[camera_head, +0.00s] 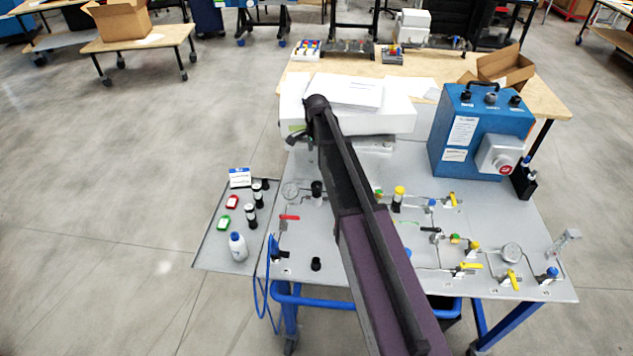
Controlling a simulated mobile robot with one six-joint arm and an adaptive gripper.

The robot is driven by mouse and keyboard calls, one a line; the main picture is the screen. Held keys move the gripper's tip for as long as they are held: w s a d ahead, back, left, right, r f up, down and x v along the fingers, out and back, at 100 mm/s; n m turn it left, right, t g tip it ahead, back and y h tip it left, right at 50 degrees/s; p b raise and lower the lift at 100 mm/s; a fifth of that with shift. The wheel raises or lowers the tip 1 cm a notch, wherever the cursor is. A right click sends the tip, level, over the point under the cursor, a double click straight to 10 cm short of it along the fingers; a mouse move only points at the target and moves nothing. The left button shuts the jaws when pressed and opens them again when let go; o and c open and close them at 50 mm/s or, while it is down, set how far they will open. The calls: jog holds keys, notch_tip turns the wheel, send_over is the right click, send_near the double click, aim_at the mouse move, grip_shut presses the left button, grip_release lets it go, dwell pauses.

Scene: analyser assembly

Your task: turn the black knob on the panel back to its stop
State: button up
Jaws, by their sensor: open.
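The grey panel (340,255) lies flat on a blue-framed cart. A short black knob (316,264) stands near its front edge, left of my arm. A taller black knob-like part (317,188) stands farther back beside a round gauge. I cannot tell from this view which one the task means, nor how far either is turned. My arm reaches across the panel and hides its middle. My gripper (298,138) appears small and dark at the arm's far end, by the white box's left corner. It looks open and empty, apart from both black parts.
A white box (390,122) and a blue instrument case (480,130) stand at the back. Valves with yellow handles (510,279) crowd the right side. A side tray (215,255) holds a white bottle (238,247) and small parts. The panel's front left is fairly clear.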

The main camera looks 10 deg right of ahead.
aim_at(317, 184)
jog(key=shift+f, duration=0.2)
notch_tip(317, 184, down, 13)
jog(key=b, duration=1.3)
jog(key=shift+f+b, duration=0.2)
jog(key=shift+b, duration=0.2)
